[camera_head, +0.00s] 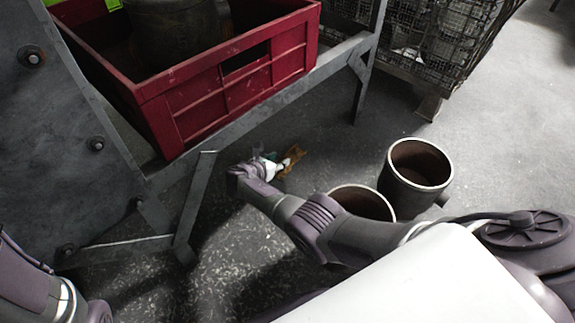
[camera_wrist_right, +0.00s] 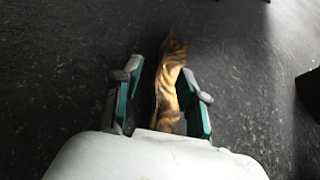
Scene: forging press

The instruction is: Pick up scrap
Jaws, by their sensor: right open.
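The scrap (camera_head: 291,158) is a crumpled brown-orange piece lying on the dark floor, in front of the metal stand. In the right wrist view the scrap (camera_wrist_right: 168,85) is long, wrinkled and gold-brown, and lies between the two fingers. My right gripper (camera_head: 278,163) reaches down to it; in the right wrist view the gripper (camera_wrist_right: 163,97) is open, with a green-padded finger on each side of the scrap. The scrap sits closer to the right finger; I cannot tell whether they touch. Part of my left arm shows at the lower left, but its gripper is out of view.
A red crate (camera_head: 222,92) with a dark cylinder (camera_head: 172,30) in it rests on a grey metal stand (camera_head: 190,215). Two metal cylinders (camera_head: 417,165) (camera_head: 362,203) stand on the floor beside my right arm. A wire mesh cage (camera_head: 425,35) stands behind. Floor at the right is clear.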

